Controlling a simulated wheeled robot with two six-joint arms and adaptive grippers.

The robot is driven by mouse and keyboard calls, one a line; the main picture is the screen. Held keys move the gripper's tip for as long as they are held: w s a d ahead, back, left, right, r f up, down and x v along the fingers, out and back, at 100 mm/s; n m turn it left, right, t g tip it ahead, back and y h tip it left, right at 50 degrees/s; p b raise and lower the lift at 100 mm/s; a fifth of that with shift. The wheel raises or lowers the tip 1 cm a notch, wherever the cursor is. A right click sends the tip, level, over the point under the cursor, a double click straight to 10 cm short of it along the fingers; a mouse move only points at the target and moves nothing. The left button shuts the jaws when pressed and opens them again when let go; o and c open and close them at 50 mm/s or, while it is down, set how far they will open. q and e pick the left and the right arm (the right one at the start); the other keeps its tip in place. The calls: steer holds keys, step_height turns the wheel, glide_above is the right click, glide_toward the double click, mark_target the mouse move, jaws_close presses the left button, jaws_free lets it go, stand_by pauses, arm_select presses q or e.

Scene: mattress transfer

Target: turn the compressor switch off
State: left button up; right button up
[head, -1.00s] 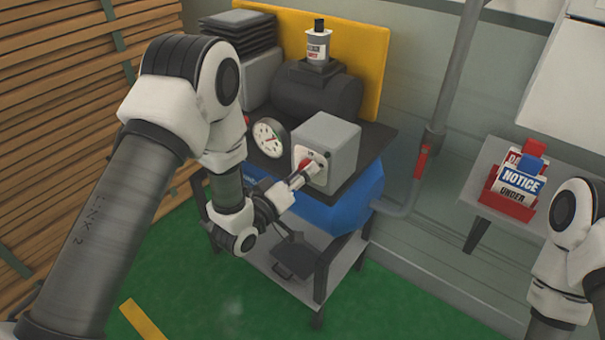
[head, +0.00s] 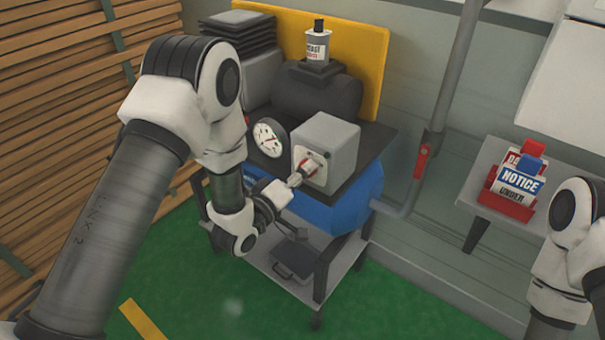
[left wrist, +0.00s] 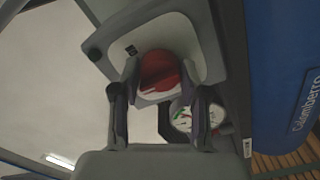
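The compressor has a blue tank (head: 340,208) and a grey switch box (head: 338,150) on its front. A red rotary switch knob (head: 308,168) sits on the box's pale face plate. My left gripper (head: 296,179) is just in front of the knob. In the left wrist view the red knob (left wrist: 160,72) lies between and beyond the two fingertips (left wrist: 160,95). The fingers are apart, with no clear contact on the knob. The knob's exact setting is hard to read. My right arm shows at the right edge, but its gripper is out of frame.
A round gauge (head: 269,137) is left of the switch box. A red-handled valve (head: 421,163) is on the pipe at right. A side table (head: 487,165) holds notice signs (head: 520,182). A slatted wood wall (head: 50,110) stands at left.

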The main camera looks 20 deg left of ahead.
arm_select(q)
steer(key=o, duration=0.3)
steer(key=shift+o, duration=0.2)
steer(key=v, duration=1.2)
steer(key=s+f+m+g+y, duration=0.2)
steer(key=s+f+g, duration=0.3)
steer(key=f, duration=0.6)
steer(key=s+f+m+g+y, duration=0.1)
steer(key=s+f+m+g, duration=0.1)
steer(key=s+f+g, duration=0.6)
steer(key=s+a+f+m+g+y, duration=0.3)
steer(key=s+f, duration=0.4)
steer(key=s, duration=0.3)
steer(key=shift+s+a+f+m+g, duration=0.2)
steer(key=shift+s+f+m+g, duration=0.1)
steer(key=shift+s+m+g, duration=0.15)
